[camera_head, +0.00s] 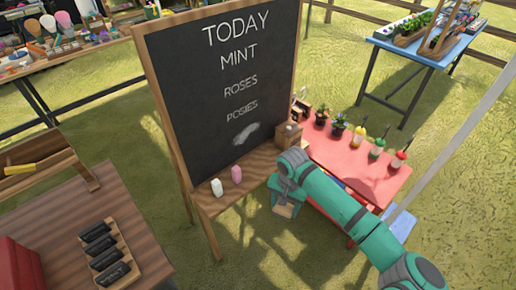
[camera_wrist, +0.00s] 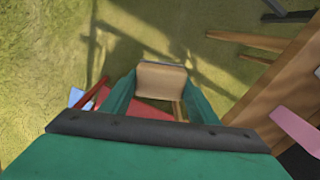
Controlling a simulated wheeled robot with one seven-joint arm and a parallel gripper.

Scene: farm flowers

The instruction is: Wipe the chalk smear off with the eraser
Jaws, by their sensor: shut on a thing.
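The chalkboard (camera_head: 185,100) stands upright in a wooden frame and reads TODAY, MINT, ROSES, POSIES. A pale chalk smear (camera_head: 236,135) lies on its lower part, below POSIES. My gripper (camera_head: 286,203) is in front of the board, to the right of and lower than the smear, and apart from the board. In the wrist view, its green fingers (camera_wrist: 160,92) are shut on the eraser (camera_wrist: 160,80), a tan block with a dark grey edge.
The board's ledge (camera_head: 207,206) holds a white chalk (camera_head: 217,187), a pink chalk (camera_head: 236,174) and a small wooden box (camera_head: 288,134). A red table (camera_head: 355,168) with potted plants stands to the right. A brown table (camera_head: 150,250) with a tray of dark items is at lower left.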

